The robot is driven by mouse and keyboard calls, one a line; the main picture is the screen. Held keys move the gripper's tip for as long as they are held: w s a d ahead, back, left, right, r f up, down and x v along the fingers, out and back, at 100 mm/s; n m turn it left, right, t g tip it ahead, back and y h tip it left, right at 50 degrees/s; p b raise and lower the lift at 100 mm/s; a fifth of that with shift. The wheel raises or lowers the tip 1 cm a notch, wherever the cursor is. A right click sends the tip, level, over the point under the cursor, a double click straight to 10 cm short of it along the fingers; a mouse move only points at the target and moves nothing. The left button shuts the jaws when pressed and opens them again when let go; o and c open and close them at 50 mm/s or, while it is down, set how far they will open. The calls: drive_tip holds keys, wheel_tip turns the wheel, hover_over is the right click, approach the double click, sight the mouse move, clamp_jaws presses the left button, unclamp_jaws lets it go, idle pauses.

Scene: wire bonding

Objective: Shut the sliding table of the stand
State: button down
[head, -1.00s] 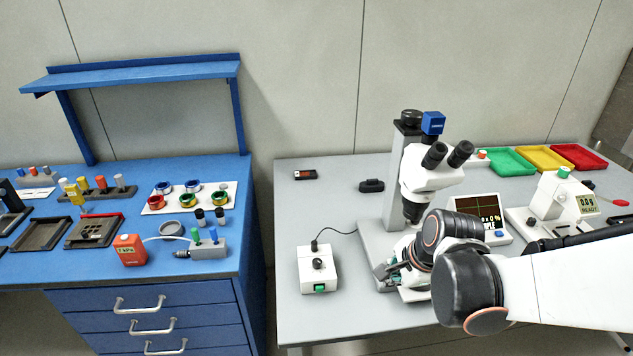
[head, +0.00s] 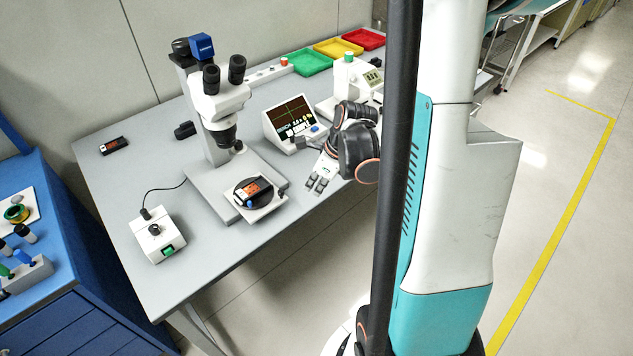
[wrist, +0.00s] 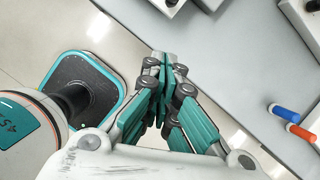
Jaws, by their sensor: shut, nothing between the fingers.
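The microscope stand (head: 205,182) is on the grey bench, with its grey base and its head above. Its sliding table (head: 263,213), a small white plate, juts out past the front of the base in the head view. A round black holder (head: 244,187) with an orange-and-dark part (head: 255,190) sits on that table. My gripper (head: 316,184) is to the right of the sliding table, apart from it, near the front edge of the bench. It is shut and empty. The wrist view shows its closed fingers (wrist: 164,66); the sliding table cannot be made out there.
A white switch box (head: 158,238) stands left of the stand, its cable running back. A display unit (head: 290,122) and a white machine (head: 350,88) stand to the right. Green, yellow and red trays (head: 338,48) are at the back.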

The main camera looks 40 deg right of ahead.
drive_tip(key=w+a+f, duration=0.1)
drive_tip(key=w+f+b, duration=0.1)
drive_tip(key=w+f, duration=0.1)
drive_tip(key=w+a+f+b, duration=0.1)
drive_tip(key=f, duration=0.1)
drive_tip(key=shift+w+a+f, duration=0.2)
drive_tip(key=shift+w+a, duration=0.05)
drive_tip(key=shift+a, duration=0.05)
drive_tip(key=shift+w+a+b, duration=0.15)
drive_tip(key=shift+w+b, duration=0.15)
drive_tip(key=shift+w, duration=0.05)
approach(268, 179)
drive_tip(key=x, duration=0.5)
drive_tip(key=shift+a+f+b, duration=0.15)
drive_tip(key=shift+f+b, duration=0.05)
drive_tip(key=shift+b, duration=0.1)
